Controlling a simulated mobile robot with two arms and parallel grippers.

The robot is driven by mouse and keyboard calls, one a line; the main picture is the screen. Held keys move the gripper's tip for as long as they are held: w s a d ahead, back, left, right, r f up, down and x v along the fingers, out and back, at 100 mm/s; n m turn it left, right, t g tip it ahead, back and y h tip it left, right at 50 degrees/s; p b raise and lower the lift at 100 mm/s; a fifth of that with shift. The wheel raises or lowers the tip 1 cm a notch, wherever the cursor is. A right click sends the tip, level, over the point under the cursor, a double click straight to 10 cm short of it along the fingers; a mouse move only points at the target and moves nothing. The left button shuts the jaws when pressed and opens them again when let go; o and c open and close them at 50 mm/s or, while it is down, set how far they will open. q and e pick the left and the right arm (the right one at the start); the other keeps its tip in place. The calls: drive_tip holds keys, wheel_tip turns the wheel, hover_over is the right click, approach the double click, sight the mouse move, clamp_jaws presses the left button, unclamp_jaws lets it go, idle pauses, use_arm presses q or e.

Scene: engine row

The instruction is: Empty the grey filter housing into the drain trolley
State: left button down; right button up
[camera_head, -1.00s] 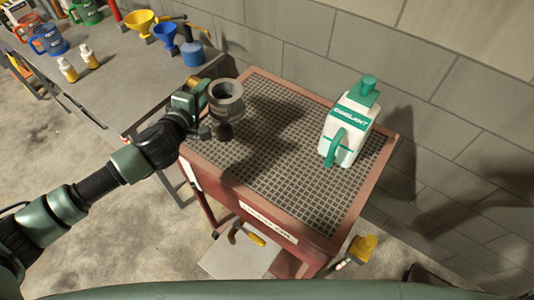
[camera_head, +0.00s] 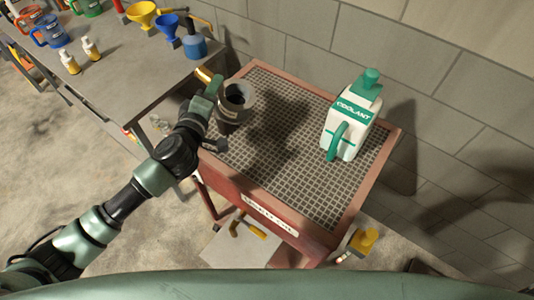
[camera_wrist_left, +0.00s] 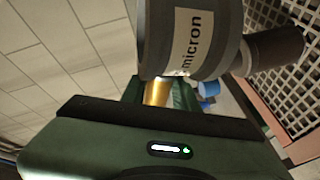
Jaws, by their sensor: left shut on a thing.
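In the left wrist view the housing (camera_wrist_left: 205,35) fills the top, with a pale label reading "micron". I cannot see what is inside it. The red drain trolley (camera_head: 268,211) has a mesh grid top, and the grid is bare under and beside the housing. My right gripper is not in view.
A white and green coolant jug (camera_head: 347,122) stands on the trolley grid at the right. A grey workbench (camera_head: 130,80) at the left holds funnels, bottles and jugs. A block wall runs behind the trolley. The middle of the grid is clear.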

sight(223, 108)
use_arm(q)
drive_tip(key=shift+s+d+r+m+t, duration=0.15)
drive_tip(key=shift+s+d+m+t, duration=0.35)
drive_tip(key=shift+s+d+m, duration=0.35)
drive_tip(key=shift+d+f+m, duration=0.35)
drive_tip(key=shift+f, duration=0.2)
drive_tip(key=shift+s+d, duration=0.1)
drive_tip(key=shift+d, duration=0.05)
drive_tip(key=shift+s+d+f+m+t, duration=0.15)
drive_tip(key=shift+s+d+m+t, duration=0.05)
drive_tip(key=shift+s+m+t, duration=0.1)
drive_tip(key=shift+f, duration=0.1)
drive_tip(key=shift+w+f, duration=0.1)
drive_tip(key=shift+f, duration=0.1)
